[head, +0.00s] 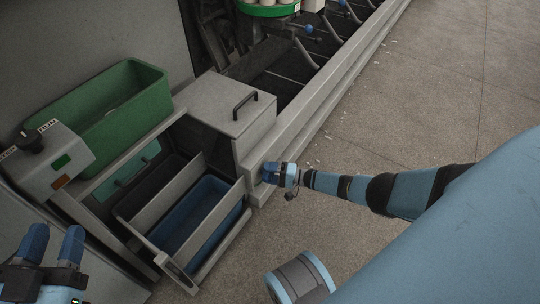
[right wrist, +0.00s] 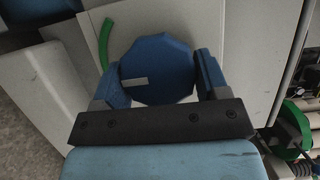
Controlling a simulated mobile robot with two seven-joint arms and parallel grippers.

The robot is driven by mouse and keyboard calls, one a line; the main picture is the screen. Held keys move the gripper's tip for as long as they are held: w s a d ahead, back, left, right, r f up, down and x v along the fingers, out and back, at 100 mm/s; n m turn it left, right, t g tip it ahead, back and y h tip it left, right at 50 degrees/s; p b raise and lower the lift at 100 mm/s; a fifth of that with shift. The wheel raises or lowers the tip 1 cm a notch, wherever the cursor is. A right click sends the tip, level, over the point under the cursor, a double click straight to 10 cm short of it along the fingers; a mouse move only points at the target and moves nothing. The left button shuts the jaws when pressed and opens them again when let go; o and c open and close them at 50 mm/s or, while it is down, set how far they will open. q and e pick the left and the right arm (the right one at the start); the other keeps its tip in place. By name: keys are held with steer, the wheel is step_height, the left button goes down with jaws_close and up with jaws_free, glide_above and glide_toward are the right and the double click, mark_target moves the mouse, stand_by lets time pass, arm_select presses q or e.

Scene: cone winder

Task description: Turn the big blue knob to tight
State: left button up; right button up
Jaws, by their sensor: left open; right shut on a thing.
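The big blue knob (right wrist: 165,65) is a faceted disc on a pale panel, seen in the right wrist view. A light pointer mark lies on its left side. A green arc (right wrist: 105,42) is on the panel at the upper left of the knob, and the mark does not point at its middle. My right gripper (head: 268,173) is shut on the knob, with one blue finger on each side. In the head view the gripper hides the knob at the machine's front corner. My left gripper (head: 52,246) is open and empty at the lower left.
A pulled-out drawer with a blue bin (head: 200,212) stands left of my right gripper. A green bin (head: 118,108) and a control box with a black knob (head: 32,141) are further left. A grey box lid with a black handle (head: 245,102) is above.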

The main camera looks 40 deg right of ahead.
arm_select(q)
steer(key=shift+a, duration=0.1)
arm_select(e)
steer(key=shift+f+m, duration=0.1)
steer(key=shift+m, duration=0.7)
steer(key=o, duration=0.9)
steer(key=shift+s, duration=0.1)
arm_select(q)
steer(key=shift+s+d+f+n+y+p, duration=0.2)
steer(key=shift+n+y+p, duration=0.1)
steer(key=shift+p, duration=0.15)
arm_select(e)
steer(key=v, duration=1.3)
steer(key=shift+s+d+f, duration=0.25)
steer(key=shift+f, duration=0.1)
arm_select(q)
steer(key=shift+r, duration=0.2)
